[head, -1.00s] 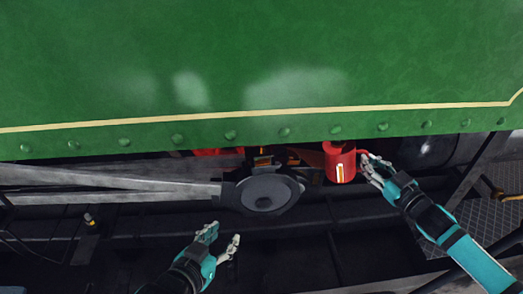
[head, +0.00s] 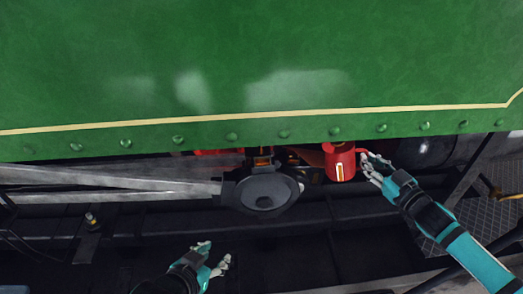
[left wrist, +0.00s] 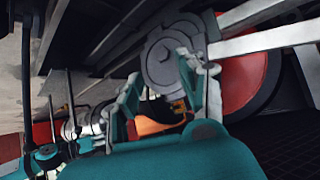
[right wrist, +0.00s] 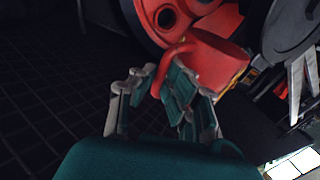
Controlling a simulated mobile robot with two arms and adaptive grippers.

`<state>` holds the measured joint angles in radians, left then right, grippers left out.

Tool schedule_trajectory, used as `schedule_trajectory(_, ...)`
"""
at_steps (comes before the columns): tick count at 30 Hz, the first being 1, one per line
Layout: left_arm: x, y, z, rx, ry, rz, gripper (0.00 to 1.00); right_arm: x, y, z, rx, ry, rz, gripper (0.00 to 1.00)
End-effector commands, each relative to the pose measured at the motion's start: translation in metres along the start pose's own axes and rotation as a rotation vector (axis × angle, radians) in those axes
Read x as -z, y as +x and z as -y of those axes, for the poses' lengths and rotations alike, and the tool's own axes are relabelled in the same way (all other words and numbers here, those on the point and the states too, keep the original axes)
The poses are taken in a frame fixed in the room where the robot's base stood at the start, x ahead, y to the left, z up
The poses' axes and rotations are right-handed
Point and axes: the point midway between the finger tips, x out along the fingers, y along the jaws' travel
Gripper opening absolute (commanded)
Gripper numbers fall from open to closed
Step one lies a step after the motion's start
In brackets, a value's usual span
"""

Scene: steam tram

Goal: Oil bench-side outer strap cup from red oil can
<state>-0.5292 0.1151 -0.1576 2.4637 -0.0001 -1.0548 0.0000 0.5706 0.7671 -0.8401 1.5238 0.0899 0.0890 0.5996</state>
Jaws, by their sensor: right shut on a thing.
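The red oil can (head: 338,165) is upright just below the green panel's lower edge, right of the grey round rod end. My right gripper (head: 374,168) is shut on the can's handle (right wrist: 172,62), at the can's right side. The can's body (right wrist: 218,62) shows beyond my fingers in the right wrist view. My left gripper (head: 216,258) is open and empty, low in the head view, apart from the rod. It also shows open in the left wrist view (left wrist: 165,85). I cannot single out the outer strap cup; a small brass-coloured part (head: 263,161) shows behind the round rod end.
The green side panel (head: 260,70) overhangs the works. The grey round rod end (head: 262,190) joins long pale rods (head: 110,183) running left. A red wheel (left wrist: 245,75) stands beside it. A chequered step plate (head: 455,230) is at the right. Dark space lies below the rods.

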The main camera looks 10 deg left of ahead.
Motion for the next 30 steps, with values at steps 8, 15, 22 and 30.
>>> schedule_trajectory(8, -0.016, -0.005, 0.001, 0.003, 0.0, 0.078, 0.4, 0.005, 0.0, -0.001, 0.001, -0.004, -0.003, 0.0)
schedule_trajectory(15, -0.028, -0.009, 0.003, 0.005, -0.001, 0.14, 0.4, 0.007, 0.0, -0.002, 0.001, -0.009, 0.0, 0.0)
schedule_trajectory(22, -0.038, -0.013, 0.004, 0.009, -0.002, 0.196, 0.4, 0.009, 0.0, -0.002, 0.002, -0.013, 0.003, 0.0)
schedule_trajectory(30, -0.049, -0.018, 0.006, 0.014, -0.004, 0.256, 0.4, 0.009, 0.0, -0.002, 0.002, -0.016, 0.006, 0.0)
